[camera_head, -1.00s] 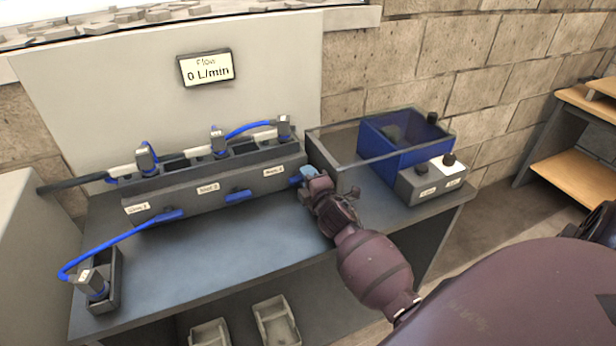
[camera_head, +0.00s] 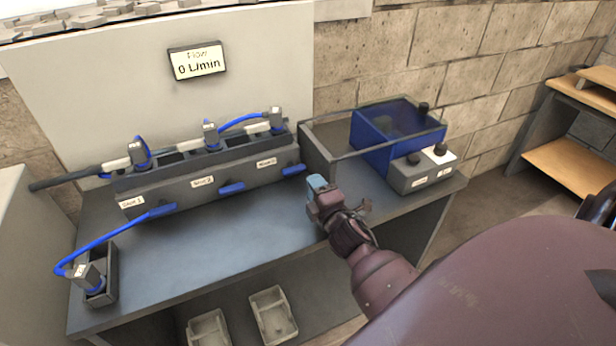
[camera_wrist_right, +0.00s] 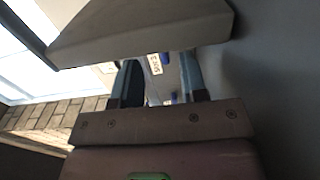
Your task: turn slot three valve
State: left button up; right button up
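The slot three valve is a blue handle (camera_head: 294,170) on the front of the grey slotted rack (camera_head: 180,190), at its right end beside a small label. It lies about level, like the slot two handle (camera_head: 231,188) and the slot one handle (camera_head: 163,210). My right gripper (camera_head: 317,183) is just right of and in front of the slot three handle, apart from it. In the right wrist view its two fingers (camera_wrist_right: 160,82) stand apart with nothing between them; a label and small blue parts show beyond. The left gripper is out of view.
A display (camera_head: 197,61) reads 0 L/min. A holder (camera_head: 103,285) with a hosed connector is front left. The front table top is clear.

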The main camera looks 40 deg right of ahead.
jog(key=shift+v, duration=1.25)
